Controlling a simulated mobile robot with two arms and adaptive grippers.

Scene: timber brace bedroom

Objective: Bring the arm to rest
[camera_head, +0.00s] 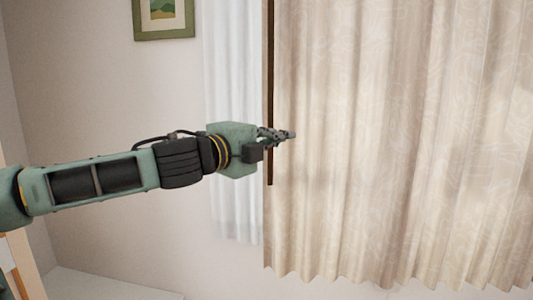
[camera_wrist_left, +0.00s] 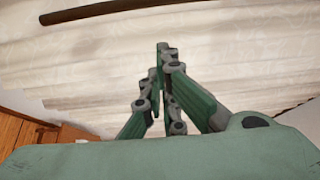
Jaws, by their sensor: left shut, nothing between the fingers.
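My left arm reaches in from the left in the head view. Its gripper (camera_head: 290,135) is in front of the left part of the beige patterned curtain (camera_head: 400,130). In the left wrist view the fingers of my left gripper (camera_wrist_left: 163,50) meet at their tips, shut, with nothing between them. The curtain (camera_wrist_left: 220,40) fills most of the background there. I cannot tell whether the fingertips touch the cloth. My right gripper is in neither view.
A thin dark rod (camera_head: 270,90) hangs upright at the curtain's left edge, close to the gripper; it also shows in the left wrist view (camera_wrist_left: 110,9). A sheer white curtain (camera_head: 232,80) hangs beside it. A green-framed picture (camera_head: 163,18) is on the wall. Wooden furniture (camera_wrist_left: 25,132) shows at lower left.

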